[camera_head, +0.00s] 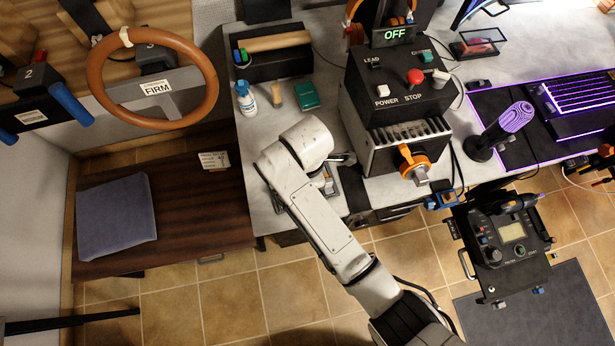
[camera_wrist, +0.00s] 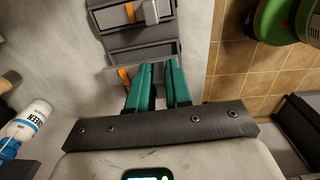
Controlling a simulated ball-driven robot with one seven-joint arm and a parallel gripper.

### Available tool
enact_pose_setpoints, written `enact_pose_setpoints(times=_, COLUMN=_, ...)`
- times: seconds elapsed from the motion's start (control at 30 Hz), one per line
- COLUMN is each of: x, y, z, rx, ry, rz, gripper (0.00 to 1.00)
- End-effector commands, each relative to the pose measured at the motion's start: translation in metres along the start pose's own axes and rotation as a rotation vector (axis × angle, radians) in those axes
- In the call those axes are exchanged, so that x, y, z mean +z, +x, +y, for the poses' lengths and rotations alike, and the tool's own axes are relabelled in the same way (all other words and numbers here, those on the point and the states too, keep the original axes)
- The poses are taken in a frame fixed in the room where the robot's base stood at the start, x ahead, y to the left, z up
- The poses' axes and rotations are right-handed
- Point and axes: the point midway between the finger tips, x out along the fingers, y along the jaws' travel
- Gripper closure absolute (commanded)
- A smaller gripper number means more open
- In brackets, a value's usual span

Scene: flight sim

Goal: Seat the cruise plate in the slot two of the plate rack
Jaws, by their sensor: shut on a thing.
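In the wrist view, my gripper (camera_wrist: 160,88) has two teal fingers close together with a narrow gap. It is shut on a thin thing, taken as the cruise plate, which is mostly hidden between the fingers; no lettering on it is readable. Just beyond the fingertips is the grey plate rack (camera_wrist: 142,52), with stepped dark slots and orange marks. A small grey block stands at its far end. The fingers overlap the near part of the rack in the picture; I cannot tell whether the plate touches it. In the head view, my arm hides most of the gripper and rack.
A white bottle with a blue cap (camera_head: 245,97) and a teal box (camera_head: 307,96) stand on the grey bench. The black control box (camera_head: 400,90) stands close right of my arm. A green round thing (camera_wrist: 275,20) is at the wrist view's upper right, over the tiled floor.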

Motion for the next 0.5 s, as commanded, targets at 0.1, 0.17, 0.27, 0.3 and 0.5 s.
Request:
enact_pose_setpoints(times=0.1, x=0.000, y=0.007, z=0.000, rx=-0.001, ry=0.000, rz=-0.001, gripper=1.00)
enact_pose_setpoints(times=0.17, x=0.000, y=0.009, z=0.000, rx=-0.001, ry=0.000, rz=-0.001, gripper=1.00)
enact_pose_setpoints(times=0.27, x=0.000, y=0.014, z=0.000, rx=-0.001, ry=0.000, rz=-0.001, gripper=1.00)
enact_pose_setpoints(times=0.3, x=0.000, y=0.016, z=0.000, rx=-0.001, ry=0.000, rz=0.000, gripper=1.00)
enact_pose_setpoints(times=0.5, x=0.000, y=0.025, z=0.000, rx=0.000, ry=0.000, rz=0.000, gripper=1.00)
